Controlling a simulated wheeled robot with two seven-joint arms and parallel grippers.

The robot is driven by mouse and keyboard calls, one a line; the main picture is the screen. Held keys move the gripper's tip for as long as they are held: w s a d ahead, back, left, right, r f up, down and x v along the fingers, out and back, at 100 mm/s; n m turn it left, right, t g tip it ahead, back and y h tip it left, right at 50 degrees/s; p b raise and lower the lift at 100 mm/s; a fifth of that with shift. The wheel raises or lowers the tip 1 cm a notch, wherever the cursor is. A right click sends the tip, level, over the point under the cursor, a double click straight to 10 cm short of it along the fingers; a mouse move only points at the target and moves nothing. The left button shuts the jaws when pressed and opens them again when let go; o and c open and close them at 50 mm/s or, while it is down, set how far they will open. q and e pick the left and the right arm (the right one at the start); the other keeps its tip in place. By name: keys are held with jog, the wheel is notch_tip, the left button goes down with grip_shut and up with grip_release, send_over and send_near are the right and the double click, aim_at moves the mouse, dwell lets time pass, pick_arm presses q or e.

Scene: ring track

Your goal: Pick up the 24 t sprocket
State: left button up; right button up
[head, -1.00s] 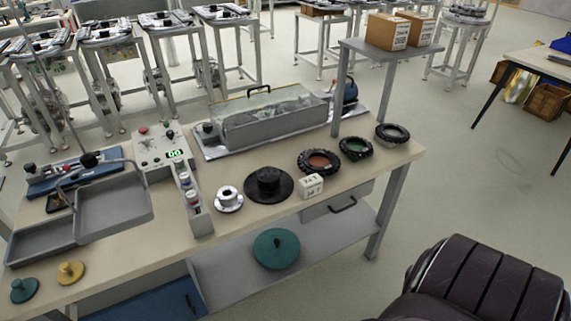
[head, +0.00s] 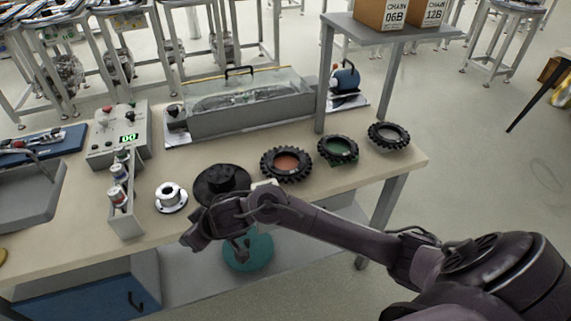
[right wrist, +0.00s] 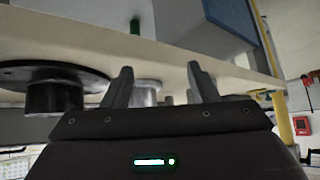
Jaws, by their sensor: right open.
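Three dark toothed rings lie in a row on the bench: one with a red-brown centre (head: 287,164), one with a green centre (head: 338,149) and one with a grey centre (head: 389,136). No tooth count is readable, so I cannot tell which is the 24 t sprocket. My right gripper (head: 196,238) is at the bench's front edge, left of the rings and in front of the black hubbed disc (head: 221,181). In the right wrist view its two fingers (right wrist: 161,84) are apart with nothing between them. My left gripper is out of view.
A silver flanged hub (head: 171,196) stands left of the black disc. A white block (head: 264,184) is partly hidden by my right arm. A raised shelf with boxes (head: 384,14) stands behind the rings. A teal disc (head: 248,252) lies on the lower shelf.

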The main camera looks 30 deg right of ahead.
aim_at(269, 165)
jog(key=shift+m+g+h, duration=0.6)
jog(key=shift+m+h, duration=0.2)
jog(key=shift+h, duration=0.1)
jog(key=w+d+r, duration=0.1)
jog(key=d, duration=0.2)
jog(key=w+d+r, duration=0.1)
jog(key=w+d, duration=0.1)
jog(key=d, duration=0.1)
jog(key=w+d+r, duration=0.1)
jog(key=d, duration=0.2)
jog(key=shift+w+d+r, duration=0.15)
jog(key=shift+w+d, duration=0.2)
jog(key=d+r+m+h, duration=0.1)
jog(key=d+r, duration=0.1)
jog(key=d, duration=0.3)
jog(key=d+r+m+g+h, duration=0.1)
jog(key=d+m, duration=0.1)
jog(key=d, duration=0.2)
jog(key=d+r+m, duration=0.2)
jog(key=d, duration=0.3)
jog(key=shift+d+r+g+h+b, duration=0.3)
jog(key=shift+h+b, duration=0.05)
jog(key=shift+h, duration=0.05)
jog(key=shift+d+f+m, duration=0.2)
jog(key=shift+d+m, duration=0.05)
jog(key=shift+m, duration=0.05)
jog(key=x, duration=0.7)
jog(key=shift+w, duration=0.25)
